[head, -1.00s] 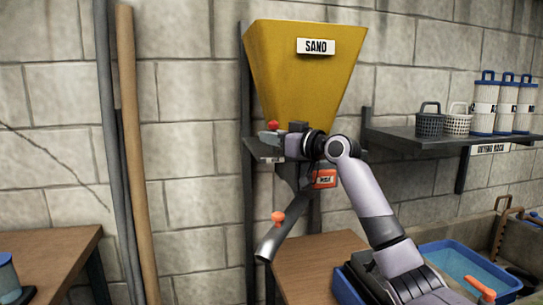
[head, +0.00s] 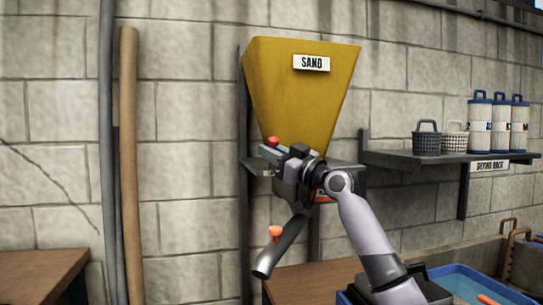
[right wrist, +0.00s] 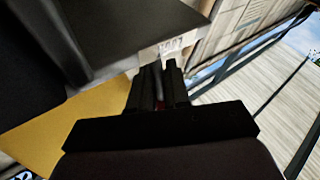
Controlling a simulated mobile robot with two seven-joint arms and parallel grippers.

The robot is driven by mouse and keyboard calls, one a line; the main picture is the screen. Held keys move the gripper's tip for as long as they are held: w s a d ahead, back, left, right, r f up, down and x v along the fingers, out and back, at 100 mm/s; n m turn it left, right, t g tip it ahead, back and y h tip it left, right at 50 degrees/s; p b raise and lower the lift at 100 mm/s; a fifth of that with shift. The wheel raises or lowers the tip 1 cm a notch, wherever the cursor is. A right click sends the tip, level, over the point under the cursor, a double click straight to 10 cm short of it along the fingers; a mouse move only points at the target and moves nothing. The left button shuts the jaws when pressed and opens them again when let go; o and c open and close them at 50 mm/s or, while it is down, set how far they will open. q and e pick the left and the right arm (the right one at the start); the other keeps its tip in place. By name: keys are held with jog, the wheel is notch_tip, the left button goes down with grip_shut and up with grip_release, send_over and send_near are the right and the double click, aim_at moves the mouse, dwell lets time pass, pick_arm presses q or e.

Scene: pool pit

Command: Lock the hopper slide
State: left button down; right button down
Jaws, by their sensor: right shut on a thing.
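The yellow hopper (head: 300,95) with a SAND label hangs on the wall in the head view. A red knob (head: 272,141) shows at its lower left, at the slide. My right gripper (head: 270,151) reaches in from the right and is shut at this knob, tilted up to the left. In the right wrist view, the dark fingers (right wrist: 160,85) are close together with a little red between them. The gripper hides most of the slide, so I cannot tell its position. My left gripper is not in view.
A grey spout (head: 278,250) with an orange knob (head: 275,233) slopes down below the hopper. A shelf (head: 430,158) with baskets and canisters is at right. A blue tray (head: 470,285) stands at lower right. Poles (head: 130,170) lean at left.

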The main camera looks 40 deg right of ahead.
jog(key=c, duration=1.2)
grip_release()
jog(key=shift+s, duration=0.1)
jog(key=b+v, duration=0.2)
jog(key=v, duration=0.5)
jog(key=shift+f, duration=0.1)
